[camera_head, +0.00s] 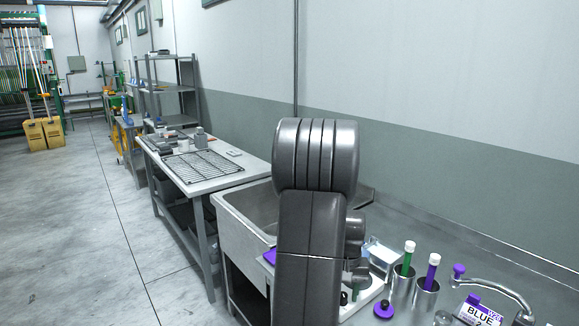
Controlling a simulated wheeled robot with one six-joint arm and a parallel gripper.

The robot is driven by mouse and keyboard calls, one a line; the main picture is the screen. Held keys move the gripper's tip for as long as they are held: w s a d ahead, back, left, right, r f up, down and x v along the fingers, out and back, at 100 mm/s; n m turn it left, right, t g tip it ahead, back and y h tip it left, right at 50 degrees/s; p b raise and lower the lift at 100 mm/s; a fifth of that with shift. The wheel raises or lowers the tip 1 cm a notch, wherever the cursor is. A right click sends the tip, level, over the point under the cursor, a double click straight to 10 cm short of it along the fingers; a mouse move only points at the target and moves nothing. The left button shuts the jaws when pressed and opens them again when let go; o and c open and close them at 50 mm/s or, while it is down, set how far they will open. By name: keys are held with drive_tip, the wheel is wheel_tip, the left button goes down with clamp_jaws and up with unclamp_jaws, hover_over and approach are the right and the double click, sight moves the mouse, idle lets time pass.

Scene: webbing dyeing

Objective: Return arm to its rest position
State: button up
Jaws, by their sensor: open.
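My arm (315,205) stands upright in the middle of the head view, dark grey, with its thick rounded joint at the top. Part of my wrist (355,240) shows at its right side, low over the worktop by the sink. I cannot make out my gripper's fingers; the arm hides that area. Nothing can be seen held.
A steel sink (255,205) is partly behind my arm. A table with a wire rack (203,166) stands left. The floor left is clear.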

wheel_tip(320, 180, up, 14)
wheel_tip(320, 180, down, 14)
drive_tip(key=shift+r, duration=0.25)
drive_tip(key=shift+f, duration=0.25)
drive_tip(key=m, duration=0.6)
drive_tip(key=shift+p, duration=0.4)
drive_tip(key=m+p, duration=0.1)
drive_tip(key=m, duration=0.5)
drive_tip(key=shift+r, duration=0.1)
wheel_tip(320, 180, up, 8)
drive_tip(key=shift+r, duration=0.15)
